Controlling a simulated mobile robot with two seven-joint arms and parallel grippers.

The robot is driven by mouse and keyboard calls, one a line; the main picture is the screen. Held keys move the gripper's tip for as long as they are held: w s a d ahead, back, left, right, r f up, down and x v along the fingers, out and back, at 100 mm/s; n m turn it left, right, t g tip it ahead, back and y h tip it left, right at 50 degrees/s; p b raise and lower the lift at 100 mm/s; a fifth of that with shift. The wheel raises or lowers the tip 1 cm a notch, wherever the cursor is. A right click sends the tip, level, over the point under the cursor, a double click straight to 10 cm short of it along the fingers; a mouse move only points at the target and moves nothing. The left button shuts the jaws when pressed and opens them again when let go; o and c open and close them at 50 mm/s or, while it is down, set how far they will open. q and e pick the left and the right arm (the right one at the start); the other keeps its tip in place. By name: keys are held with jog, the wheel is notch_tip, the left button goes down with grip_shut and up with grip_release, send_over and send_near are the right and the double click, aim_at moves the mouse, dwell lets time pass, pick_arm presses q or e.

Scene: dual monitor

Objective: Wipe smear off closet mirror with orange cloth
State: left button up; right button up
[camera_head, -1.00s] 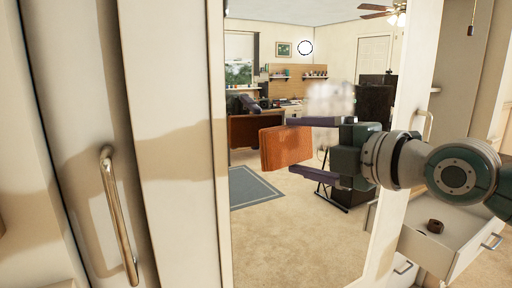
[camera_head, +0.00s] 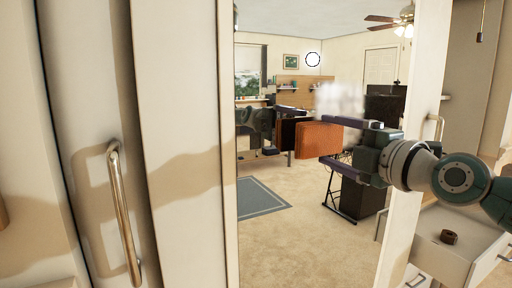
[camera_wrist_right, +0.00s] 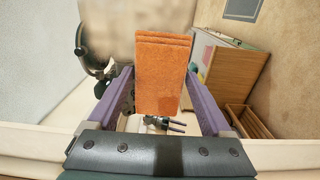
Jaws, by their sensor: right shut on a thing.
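The closet mirror (camera_head: 300,235) is a tall panel in a pale frame and reflects a room. A whitish, cloudy smear (camera_head: 340,97) shows on it, just above my right gripper; it also shows as a blurred pale patch at the top of the right wrist view (camera_wrist_right: 135,25). My right gripper (camera_head: 327,140) is shut on the orange cloth (camera_head: 316,138), a thick folded block between the purple fingers; the cloth also shows in the right wrist view (camera_wrist_right: 160,75). The cloth is below and left of the smear. Contact with the glass cannot be told.
A closet door with a metal handle (camera_head: 123,210) stands at the left. An open drawer (camera_head: 440,250) with a small brown ring (camera_head: 449,237) inside is at the lower right, below my arm. The desk, rug and fan appear within the mirror.

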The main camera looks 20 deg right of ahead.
aim_at(343, 139)
jog(key=shift+w, duration=0.25)
dwell(0.5)
jog(key=shift+w+a+b, duration=0.1)
jog(key=shift+w+b, duration=0.75)
jog(key=shift+w, duration=0.2)
jog(key=d+b, duration=0.1)
jog(key=b, duration=0.1)
jog(key=d+b, duration=0.1)
jog(key=shift+d+f+b, duration=0.25)
jog(key=shift+b, duration=0.15)
jog(key=shift+d+r+b, duration=0.2)
jog(key=shift+d+b, duration=0.4)
jog(key=shift+b, duration=0.15)
jog(key=d+b, duration=0.2)
jog(key=b, duration=0.2)
jog(key=d+b, duration=0.3)
jog(key=b, duration=0.2)
jog(key=d+b, duration=0.2)
jog(key=b, duration=0.3)
jog(key=shift+w+d, duration=0.2)
jog(key=shift+w, duration=0.2)
jog(key=shift+w+d+f+b, duration=0.1)
jog(key=shift+d+b, duration=0.65)
jog(key=shift+w+d, duration=0.1)
jog(key=shift+d, duration=0.75)
